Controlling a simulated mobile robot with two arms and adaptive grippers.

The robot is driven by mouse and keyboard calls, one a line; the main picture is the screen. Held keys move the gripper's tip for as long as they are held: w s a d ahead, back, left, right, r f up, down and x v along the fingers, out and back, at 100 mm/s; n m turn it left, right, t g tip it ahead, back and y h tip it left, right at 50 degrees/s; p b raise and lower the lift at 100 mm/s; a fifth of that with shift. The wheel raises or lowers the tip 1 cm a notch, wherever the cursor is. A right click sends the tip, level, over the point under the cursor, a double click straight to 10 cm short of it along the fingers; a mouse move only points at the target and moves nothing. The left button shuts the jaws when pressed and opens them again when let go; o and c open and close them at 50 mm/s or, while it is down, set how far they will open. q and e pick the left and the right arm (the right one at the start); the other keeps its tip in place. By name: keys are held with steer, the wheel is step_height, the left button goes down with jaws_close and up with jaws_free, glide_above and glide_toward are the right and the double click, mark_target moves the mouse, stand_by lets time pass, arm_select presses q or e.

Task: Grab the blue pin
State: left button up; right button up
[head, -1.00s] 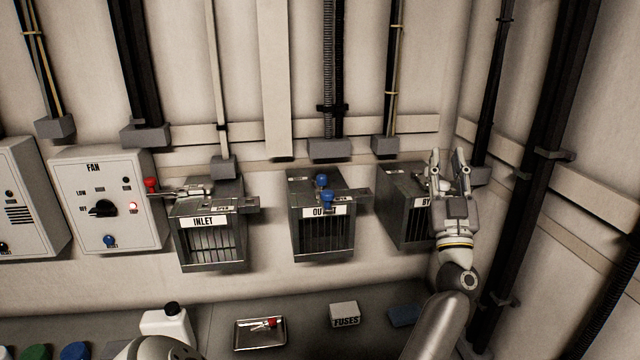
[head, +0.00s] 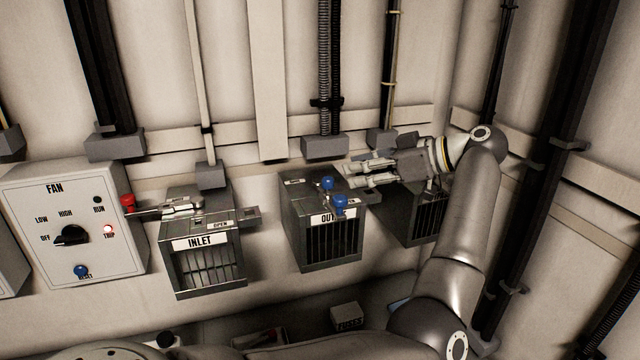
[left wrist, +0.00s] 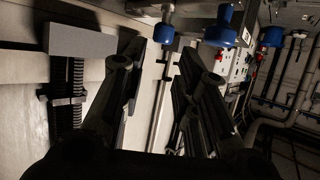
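Two blue-headed pins (head: 327,183) (head: 340,204) stand at the OUTLET box (head: 318,245), one behind the other, the nearer one by its label. My left gripper (head: 347,176) is open and empty. It reaches in from the right, its fingers pointing left close to the rear blue pin. In the left wrist view the two dark fingers (left wrist: 163,50) are spread. One blue head (left wrist: 163,33) shows in the gap just beyond the tips. A larger blue head (left wrist: 220,30) and another blue one (left wrist: 270,37) lie to the right. My right gripper is not in view.
The INLET box (head: 202,265) has a red-knobbed handle (head: 128,203) at its left. The FAN panel (head: 75,235) is further left. Another box (head: 425,220) sits under my gripper. Conduits and grey blocks (head: 325,147) line the wall above. A FUSES box (head: 348,316) is below.

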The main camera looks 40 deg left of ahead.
mark_target(332, 179)
arm_select(q)
steer(key=x, duration=0.3)
steer(key=p+x, duration=0.1)
steer(key=x, duration=0.1)
steer(key=p+x, duration=0.1)
steer(key=x, duration=0.2)
steer(key=shift+d+f+p, duration=0.15)
steer(key=shift+f+p, duration=0.15)
steer(key=shift+s+a+f, duration=0.1)
steer(key=shift+a+f, duration=0.1)
steer(key=shift+a, duration=0.1)
steer(key=shift+d, duration=0.15)
steer(key=shift+c, duration=0.5)
steer(key=c, duration=0.5)
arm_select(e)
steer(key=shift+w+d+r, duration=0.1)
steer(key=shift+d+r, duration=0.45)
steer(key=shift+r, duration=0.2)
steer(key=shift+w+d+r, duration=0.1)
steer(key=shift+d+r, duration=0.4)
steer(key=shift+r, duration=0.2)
